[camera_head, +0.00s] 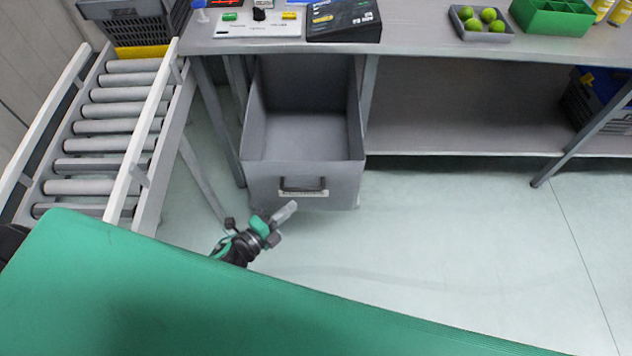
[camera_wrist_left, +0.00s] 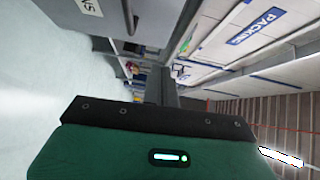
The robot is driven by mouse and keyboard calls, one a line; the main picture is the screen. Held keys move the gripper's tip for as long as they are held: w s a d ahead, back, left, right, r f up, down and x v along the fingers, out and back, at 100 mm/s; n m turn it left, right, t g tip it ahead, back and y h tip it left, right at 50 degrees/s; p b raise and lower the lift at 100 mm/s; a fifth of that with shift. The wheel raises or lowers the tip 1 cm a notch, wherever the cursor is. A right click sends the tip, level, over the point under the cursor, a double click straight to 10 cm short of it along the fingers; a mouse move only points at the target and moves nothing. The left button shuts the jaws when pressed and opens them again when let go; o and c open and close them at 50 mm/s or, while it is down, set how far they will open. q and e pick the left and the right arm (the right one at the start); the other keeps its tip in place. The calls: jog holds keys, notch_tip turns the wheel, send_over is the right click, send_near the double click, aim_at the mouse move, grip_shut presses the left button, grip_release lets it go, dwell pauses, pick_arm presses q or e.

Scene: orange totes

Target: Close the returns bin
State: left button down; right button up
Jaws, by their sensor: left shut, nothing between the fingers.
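The returns bin (camera_head: 305,190) is a grey, empty drawer pulled out from under the workbench. Its front panel has a dark handle (camera_head: 303,187) with a pale label strip. My left gripper (camera_head: 285,212) is shut and empty, just in front of and below the handle, apart from it as far as I can tell. In the left wrist view the bin's front (camera_wrist_left: 85,22) and part of its label fill the upper left. The shut fingers (camera_wrist_left: 160,85) point away from the camera beside the bin. My right gripper is not in view.
A roller conveyor (camera_head: 110,125) stands at the left. The floor (camera_head: 450,240) in front and to the right is clear.

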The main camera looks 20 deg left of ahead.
pick_arm(q)
jog(key=b, duration=0.1)
send_near(327, 164)
jog(key=d, duration=0.3)
jog(key=shift+m, duration=0.3)
jog(key=w, duration=0.4)
jog(key=shift+f, duration=0.15)
jog(key=shift+w+a+b, duration=0.2)
jog(key=shift+w+b, duration=0.1)
jog(key=shift+w, duration=0.25)
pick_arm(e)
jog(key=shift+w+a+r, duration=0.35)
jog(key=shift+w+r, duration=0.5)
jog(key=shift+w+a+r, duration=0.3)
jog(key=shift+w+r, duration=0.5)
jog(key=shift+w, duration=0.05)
